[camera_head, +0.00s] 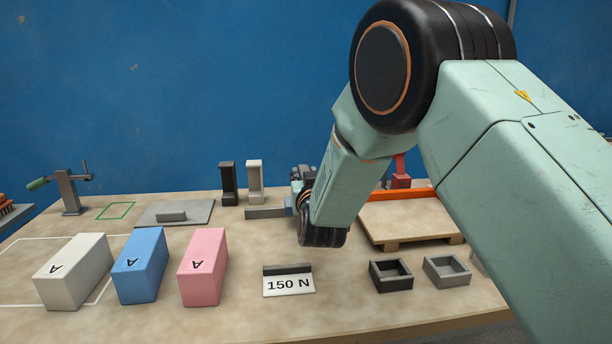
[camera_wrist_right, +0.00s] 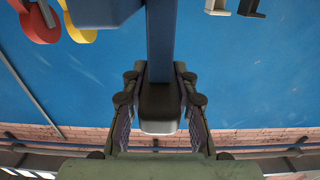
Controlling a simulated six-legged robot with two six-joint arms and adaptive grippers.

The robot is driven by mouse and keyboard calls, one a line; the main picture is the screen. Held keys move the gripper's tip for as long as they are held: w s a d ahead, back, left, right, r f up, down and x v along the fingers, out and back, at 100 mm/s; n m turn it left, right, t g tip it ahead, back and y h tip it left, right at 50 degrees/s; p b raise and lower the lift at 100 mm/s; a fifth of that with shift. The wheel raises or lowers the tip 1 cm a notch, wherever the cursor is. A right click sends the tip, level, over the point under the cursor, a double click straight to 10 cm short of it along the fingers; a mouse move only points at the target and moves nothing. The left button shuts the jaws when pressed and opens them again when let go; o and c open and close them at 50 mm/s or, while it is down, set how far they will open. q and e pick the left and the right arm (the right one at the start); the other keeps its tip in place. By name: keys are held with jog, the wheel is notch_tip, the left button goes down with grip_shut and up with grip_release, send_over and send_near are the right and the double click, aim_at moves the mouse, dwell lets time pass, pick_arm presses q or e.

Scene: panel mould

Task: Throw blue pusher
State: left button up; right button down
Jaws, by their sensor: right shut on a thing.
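My right gripper (camera_wrist_right: 160,90) is shut on the dark, rounded grip of the blue pusher (camera_wrist_right: 161,40), with one finger on each side. The pusher's blue bar runs up out of the wrist view, beside a wider blue part (camera_wrist_right: 100,10). In the head view my right arm hides most of the gripper and pusher. A grey bar (camera_head: 265,213) juts out left of the wrist there; I cannot tell whether it belongs to the pusher. My left gripper is not in view.
White (camera_head: 75,270), blue (camera_head: 141,265) and pink (camera_head: 204,266) blocks stand at the front left. A 150 N card (camera_head: 289,285) lies front centre, with black (camera_head: 390,275) and grey (camera_head: 446,270) trays to its right. Black (camera_head: 229,183) and white (camera_head: 255,182) stands are behind.

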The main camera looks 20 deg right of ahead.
jog(key=shift+a, duration=0.2)
jog(key=c, duration=1)
grip_release()
jog(key=shift+w+a, duration=0.1)
jog(key=shift+c, duration=0.2)
jog(key=shift+s+a, duration=0.1)
jog(key=shift+s, duration=0.5)
jog(key=v, duration=1.1)
jog(key=shift+d, duration=0.25)
jog(key=shift+f, duration=0.1)
